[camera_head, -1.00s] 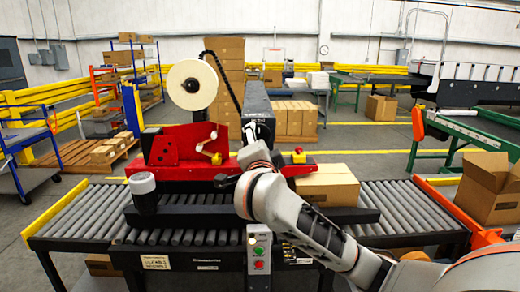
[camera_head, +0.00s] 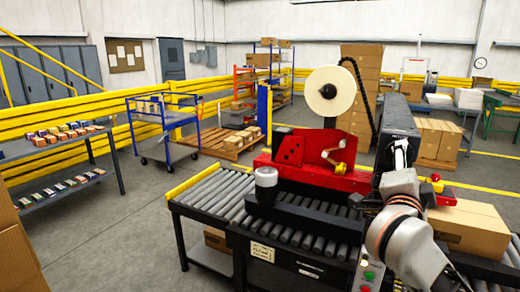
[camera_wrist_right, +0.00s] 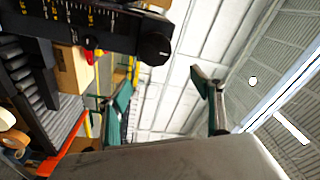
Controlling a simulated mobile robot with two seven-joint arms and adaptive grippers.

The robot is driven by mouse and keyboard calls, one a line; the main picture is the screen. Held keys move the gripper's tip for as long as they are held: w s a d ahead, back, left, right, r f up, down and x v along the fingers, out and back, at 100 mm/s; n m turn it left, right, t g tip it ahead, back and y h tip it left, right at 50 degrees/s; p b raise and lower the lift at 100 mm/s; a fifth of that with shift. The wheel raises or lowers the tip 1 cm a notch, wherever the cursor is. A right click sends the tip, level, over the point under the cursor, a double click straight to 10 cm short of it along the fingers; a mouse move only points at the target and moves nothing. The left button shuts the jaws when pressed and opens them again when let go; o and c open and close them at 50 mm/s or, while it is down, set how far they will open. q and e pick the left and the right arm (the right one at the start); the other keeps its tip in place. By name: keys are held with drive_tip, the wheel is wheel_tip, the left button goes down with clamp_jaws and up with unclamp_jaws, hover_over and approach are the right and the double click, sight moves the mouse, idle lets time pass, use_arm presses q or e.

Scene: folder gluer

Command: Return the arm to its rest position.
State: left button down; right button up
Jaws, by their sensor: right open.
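My right arm (camera_head: 408,235) comes in from the lower right in the head view and is bent up in front of the red carton-sealing machine (camera_head: 308,150). Its gripper is mostly hidden or small there. In the right wrist view my right gripper (camera_wrist_right: 165,102) shows two green-and-grey fingers spread wide apart, with nothing between them. Behind the fingers are the pale ceiling and lamps, so the gripper faces upward or outward. My left gripper is in neither view now.
The sealer stands close behind my arm on a roller conveyor (camera_head: 222,192). A closed carton (camera_head: 470,228) sits right of the arm; a carton also shows in the wrist view (camera_wrist_right: 73,72). A blue cart (camera_head: 165,125) and shelf table (camera_head: 50,150) stand left, with open floor between.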

drive_tip(key=s+a+f+n+t+h, duration=0.2)
drive_tip(key=s+a+n+t+h, duration=0.15)
drive_tip(key=s+t, duration=0.25)
drive_tip(key=a+f+n+y, duration=0.7)
drive_tip(key=f+n+y, duration=0.2)
drive_tip(key=f, duration=0.2)
drive_tip(key=a+f+n+y, duration=0.7)
drive_tip(key=f+n+y, duration=0.2)
drive_tip(key=f, duration=0.1)
drive_tip(key=s+a+f+n+g+y, duration=0.1)
drive_tip(key=s+f+g, duration=0.15)
drive_tip(key=f, duration=0.55)
drive_tip(key=s+a+f+n+g, duration=0.1)
drive_tip(key=s+f+g, duration=0.15)
drive_tip(key=f, duration=0.55)
drive_tip(key=s+d+f+g+h, duration=0.1)
drive_tip(key=s+d+f+g, duration=0.1)
drive_tip(key=s+f, duration=0.4)
drive_tip(key=s+d+f+g+h, duration=0.1)
drive_tip(key=s+f+g, duration=0.2)
drive_tip(key=s+f, duration=0.4)
wheel_tip(320, 180, down, 5)
drive_tip(key=shift+s+d+f+g, duration=0.2)
drive_tip(key=shift+s+d+g, duration=0.05)
drive_tip(key=shift+d+g, duration=0.15)
drive_tip(key=shift+n+h, duration=0.25)
